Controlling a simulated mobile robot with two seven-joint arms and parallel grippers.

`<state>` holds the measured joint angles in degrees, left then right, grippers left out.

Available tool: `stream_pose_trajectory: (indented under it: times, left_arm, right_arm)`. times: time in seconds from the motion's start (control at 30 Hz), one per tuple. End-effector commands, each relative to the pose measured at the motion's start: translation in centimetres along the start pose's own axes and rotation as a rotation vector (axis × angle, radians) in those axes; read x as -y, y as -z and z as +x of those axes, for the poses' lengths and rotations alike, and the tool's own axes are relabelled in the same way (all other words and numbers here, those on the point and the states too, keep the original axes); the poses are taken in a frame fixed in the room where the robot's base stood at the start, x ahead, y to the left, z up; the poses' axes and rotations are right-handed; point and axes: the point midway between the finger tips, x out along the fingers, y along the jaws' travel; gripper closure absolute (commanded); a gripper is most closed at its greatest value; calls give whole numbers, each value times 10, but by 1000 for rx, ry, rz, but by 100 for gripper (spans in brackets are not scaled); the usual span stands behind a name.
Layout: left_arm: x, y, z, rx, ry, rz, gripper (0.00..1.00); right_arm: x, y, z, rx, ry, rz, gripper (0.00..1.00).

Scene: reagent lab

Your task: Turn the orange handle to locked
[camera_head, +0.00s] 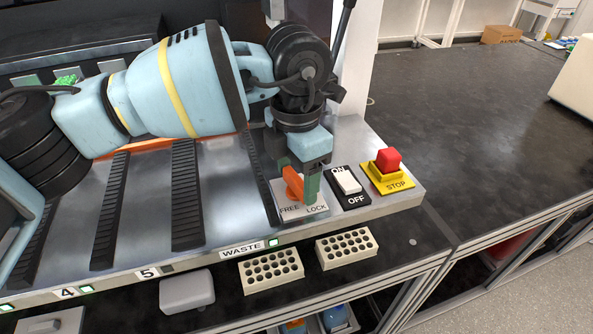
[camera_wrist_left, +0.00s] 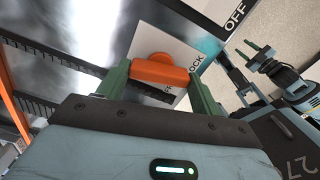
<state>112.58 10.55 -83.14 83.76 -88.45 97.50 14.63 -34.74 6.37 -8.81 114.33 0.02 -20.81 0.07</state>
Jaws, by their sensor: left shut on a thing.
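The orange handle (camera_head: 292,183) stands on a pale plate (camera_head: 318,209) marked FREE on the left and LOCK on the right, at the front right of the machine deck. My left gripper (camera_head: 304,182) reaches down over it, shut on the handle, and partly covers it. In the left wrist view the handle (camera_wrist_left: 158,70) sits between the green fingers of the left gripper (camera_wrist_left: 160,85). The handle's exact pointing direction is hard to tell. In the left wrist view my right gripper (camera_wrist_left: 254,54) shows at upper right, fingers apart and empty, away from the plate.
A white ON/OFF switch (camera_head: 347,181) and a red stop button (camera_head: 388,160) on a yellow base stand just right of the plate. Two pale racks with holes (camera_head: 271,270) (camera_head: 346,248) lie on the bench in front. The dark bench at right (camera_head: 480,130) is mostly clear.

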Motion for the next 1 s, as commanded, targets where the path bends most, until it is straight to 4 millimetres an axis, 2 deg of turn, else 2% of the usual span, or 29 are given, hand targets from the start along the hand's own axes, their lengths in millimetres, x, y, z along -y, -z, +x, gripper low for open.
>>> stream_pose_trajectory:
  times: [0.4, 1.0]
  left_arm:
    - [0, 0, 0, -1, -1, 210, 57]
    - [0, 0, 0, -1, -1, 250, 57]
  right_arm:
    - [-1, 4, 1, -7, -1, -2, 64]
    - [-1, 6, 2, -12, -1, -2, 64]
